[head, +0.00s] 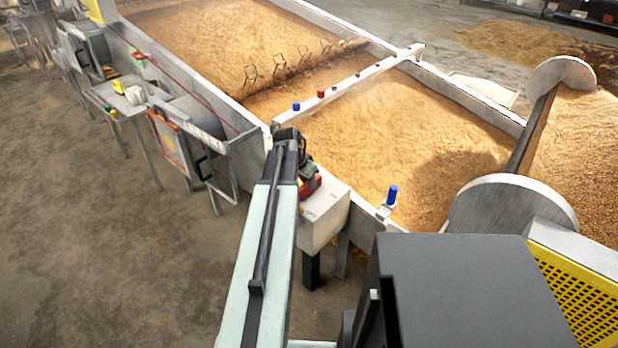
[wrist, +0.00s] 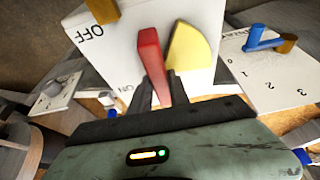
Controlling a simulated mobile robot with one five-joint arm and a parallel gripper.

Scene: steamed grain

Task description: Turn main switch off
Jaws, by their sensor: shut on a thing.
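The main switch is a white box (wrist: 120,50) with a red lever (wrist: 153,62) and a yellow quarter-disc (wrist: 190,52) beside it. My gripper (wrist: 160,86) has its dark fingers shut on the lever's lower part. The lever stands nearly upright in the wrist view. "OFF" is printed at the box's upper left; another label, low on the left, is partly hidden. In the head view the white box (head: 322,218) stands by the grain bed's near edge, with a bit of the red lever (head: 311,186) visible beside my arm. My gripper's fingers are hidden there.
The grain bed (head: 390,140) lies behind the box. The floor (head: 90,250) at left is clear.

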